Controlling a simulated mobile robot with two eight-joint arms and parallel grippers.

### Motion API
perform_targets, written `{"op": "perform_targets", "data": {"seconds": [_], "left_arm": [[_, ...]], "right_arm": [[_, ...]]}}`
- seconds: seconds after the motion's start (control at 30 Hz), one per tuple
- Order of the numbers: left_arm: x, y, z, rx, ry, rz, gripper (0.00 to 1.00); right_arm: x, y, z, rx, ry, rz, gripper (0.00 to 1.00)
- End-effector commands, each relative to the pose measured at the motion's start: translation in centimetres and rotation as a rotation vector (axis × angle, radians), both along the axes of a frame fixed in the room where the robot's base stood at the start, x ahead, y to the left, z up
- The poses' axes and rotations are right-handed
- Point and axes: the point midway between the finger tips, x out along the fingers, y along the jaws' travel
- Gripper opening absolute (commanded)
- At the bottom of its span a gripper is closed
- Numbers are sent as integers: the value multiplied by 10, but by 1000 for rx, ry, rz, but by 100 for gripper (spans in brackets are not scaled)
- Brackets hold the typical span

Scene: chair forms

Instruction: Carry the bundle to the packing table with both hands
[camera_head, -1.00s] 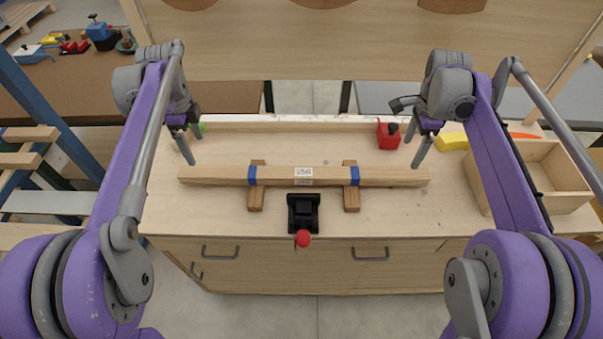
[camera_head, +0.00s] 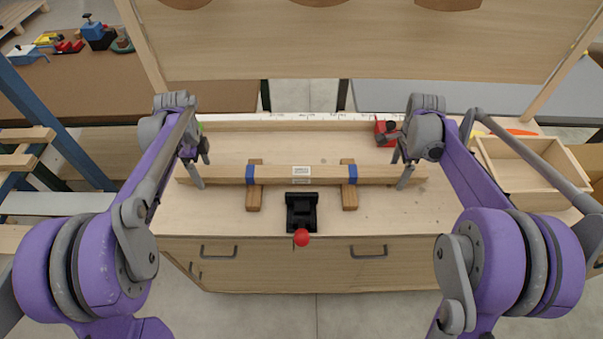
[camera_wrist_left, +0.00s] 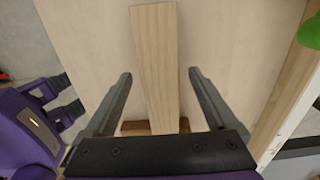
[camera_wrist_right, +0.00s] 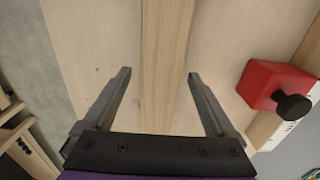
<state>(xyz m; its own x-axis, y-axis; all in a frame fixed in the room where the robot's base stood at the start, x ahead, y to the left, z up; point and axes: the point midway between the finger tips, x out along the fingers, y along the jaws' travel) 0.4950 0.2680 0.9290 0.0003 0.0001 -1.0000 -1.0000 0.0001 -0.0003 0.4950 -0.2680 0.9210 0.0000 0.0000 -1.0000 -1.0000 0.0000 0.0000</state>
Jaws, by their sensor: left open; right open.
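The bundle (camera_head: 320,174) is a long pale wooden bar with two blue bands and a white label. It lies level across two small brown wooden supports on the workbench (camera_head: 230,220). My left gripper (camera_head: 198,172) is open over the bundle's left end. In the left wrist view the bundle (camera_wrist_left: 155,60) runs between the spread fingers. My right gripper (camera_head: 402,172) is open over the right end, and in the right wrist view the bundle (camera_wrist_right: 166,70) also runs between its fingers. I cannot tell whether the fingers touch it. No packing table can be identified for sure.
A black clamp with a red knob (camera_head: 301,237) stands at the bench's front edge. A red block with a black knob (camera_head: 386,132) sits behind the right end, near my right gripper. An open wooden box (camera_head: 540,165) is at the right. A green object (camera_wrist_left: 311,32) is near the left gripper.

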Motion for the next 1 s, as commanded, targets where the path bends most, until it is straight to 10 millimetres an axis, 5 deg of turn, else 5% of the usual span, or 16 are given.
{"op": "perform_targets", "data": {"seconds": [0.2,0.7,1.0], "left_arm": [[0,0,0,0,0,0,89],[0,0,0,0,0,0,0],[0,0,0,0,0,0,0]], "right_arm": [[0,0,0,0,0,0,89],[0,0,0,0,0,0,0],[0,0,0,0,0,0,0]]}}
